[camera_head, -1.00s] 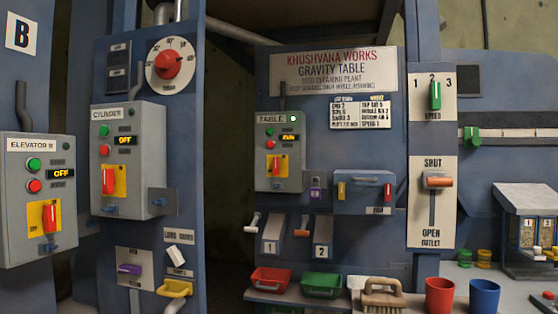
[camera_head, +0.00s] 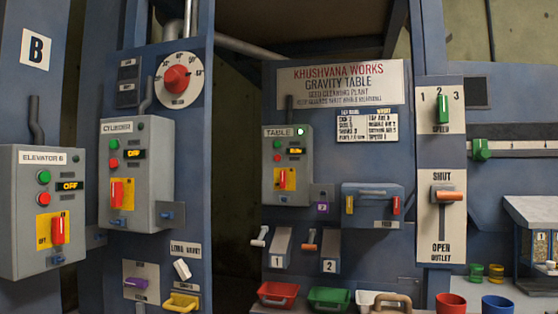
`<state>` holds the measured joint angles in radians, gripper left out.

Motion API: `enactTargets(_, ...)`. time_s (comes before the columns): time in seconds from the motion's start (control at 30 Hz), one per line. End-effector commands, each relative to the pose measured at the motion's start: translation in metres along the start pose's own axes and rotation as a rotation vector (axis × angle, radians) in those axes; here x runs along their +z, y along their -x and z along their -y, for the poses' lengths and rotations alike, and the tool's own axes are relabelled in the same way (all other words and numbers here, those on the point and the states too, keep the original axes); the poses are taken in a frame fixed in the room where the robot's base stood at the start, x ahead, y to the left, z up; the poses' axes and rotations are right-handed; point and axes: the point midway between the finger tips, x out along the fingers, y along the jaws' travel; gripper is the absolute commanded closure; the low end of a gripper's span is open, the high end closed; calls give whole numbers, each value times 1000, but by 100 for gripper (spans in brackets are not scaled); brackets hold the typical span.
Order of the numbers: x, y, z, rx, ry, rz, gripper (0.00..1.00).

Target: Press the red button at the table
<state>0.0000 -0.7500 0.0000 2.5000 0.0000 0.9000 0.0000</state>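The grey control box labelled TABLE (camera_head: 267,184) hangs on the blue panel under the KHUSHVANA WORKS GRAVITY TABLE sign (camera_head: 343,83). Its small red button (camera_head: 277,157) sits just below a green button (camera_head: 277,144). A small lit display (camera_head: 294,152) is to the right of the buttons; its text is too small to read surely. A green lamp (camera_head: 300,132) glows at the box's upper right. A red switch handle on a yellow plate (camera_head: 290,179) is lower on the box. My gripper is not in view.
Similar boxes labelled CYLINDER (camera_head: 146,185) and ELEVATOR (camera_head: 20,225) stand to the left, both displays reading OFF. A FEED box (camera_head: 372,207) and levers 1 and 2 are below right. Red (camera_head: 278,301) and green (camera_head: 328,305) trays and cups sit along the bottom.

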Motion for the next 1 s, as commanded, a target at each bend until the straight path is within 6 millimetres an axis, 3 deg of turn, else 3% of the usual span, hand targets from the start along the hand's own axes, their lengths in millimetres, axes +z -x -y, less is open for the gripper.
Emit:
enactTargets(0.03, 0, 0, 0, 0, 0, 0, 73)
enactTargets(0.2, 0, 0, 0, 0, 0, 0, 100)
enactTargets(1.0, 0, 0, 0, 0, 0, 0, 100)
